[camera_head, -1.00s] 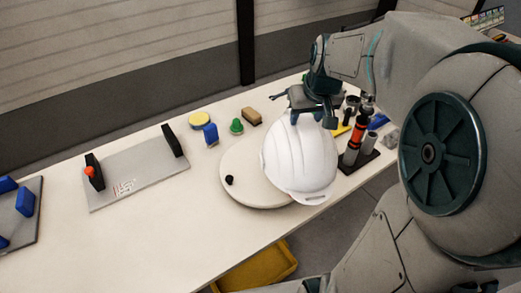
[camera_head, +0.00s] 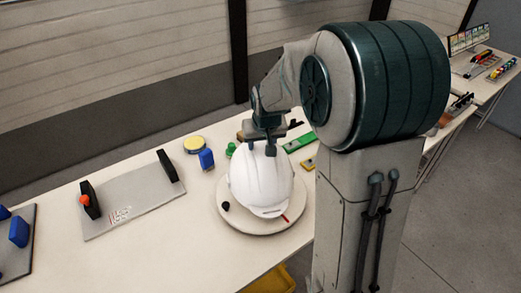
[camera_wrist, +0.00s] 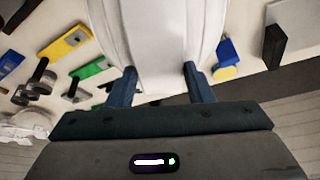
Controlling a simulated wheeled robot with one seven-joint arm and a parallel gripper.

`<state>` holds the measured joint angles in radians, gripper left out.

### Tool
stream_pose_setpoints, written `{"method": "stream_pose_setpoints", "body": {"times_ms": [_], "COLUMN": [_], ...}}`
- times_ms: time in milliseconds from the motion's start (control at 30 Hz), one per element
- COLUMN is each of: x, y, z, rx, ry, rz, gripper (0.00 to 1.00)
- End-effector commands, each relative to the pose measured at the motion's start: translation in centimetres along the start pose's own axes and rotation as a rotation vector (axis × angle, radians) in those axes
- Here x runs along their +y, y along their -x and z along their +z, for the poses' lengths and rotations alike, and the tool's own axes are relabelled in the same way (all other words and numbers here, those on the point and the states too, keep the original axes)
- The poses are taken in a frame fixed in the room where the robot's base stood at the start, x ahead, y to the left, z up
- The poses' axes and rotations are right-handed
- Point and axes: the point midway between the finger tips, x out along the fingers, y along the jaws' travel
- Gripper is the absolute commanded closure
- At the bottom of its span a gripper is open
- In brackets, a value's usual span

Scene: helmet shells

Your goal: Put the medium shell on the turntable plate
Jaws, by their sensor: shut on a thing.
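The white helmet shell (camera_head: 262,184) is over the round, pale turntable plate (camera_head: 232,218) in the head view and covers most of it. Whether it touches the plate is not clear. My gripper (camera_head: 268,150) comes down on the shell's top from behind. In the wrist view my gripper (camera_wrist: 160,85) has its two blue fingers on either side of the white shell (camera_wrist: 158,45), shut on it. A black knob (camera_head: 225,206) shows on the plate's left edge. A small red mark (camera_head: 286,218) shows at its right edge.
Left of the plate stands a grey fixture (camera_head: 135,205) with black uprights. A blue block (camera_head: 206,158), a yellow round piece (camera_head: 195,145) and a green piece (camera_head: 231,149) lie behind. A yellow bin (camera_head: 270,280) is below the table's front edge.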

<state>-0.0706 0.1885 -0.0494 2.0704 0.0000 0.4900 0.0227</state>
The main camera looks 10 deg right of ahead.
Motion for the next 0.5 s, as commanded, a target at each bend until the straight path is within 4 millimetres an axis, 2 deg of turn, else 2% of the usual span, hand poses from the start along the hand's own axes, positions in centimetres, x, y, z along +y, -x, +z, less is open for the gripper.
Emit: {"method": "stream_pose_setpoints", "body": {"times_ms": [133, 333, 500], "x": [-0.3, -0.3, -0.3], "y": [-0.8, -3.3, -4.1], "z": [-0.1, 1.0, 1.3], "rx": [-0.001, -0.002, 0.002], "ry": [-0.001, -0.001, -0.001], "rz": [0.0, 0.0, 0.0], "gripper": [0.85, 0.85, 0.85]}}
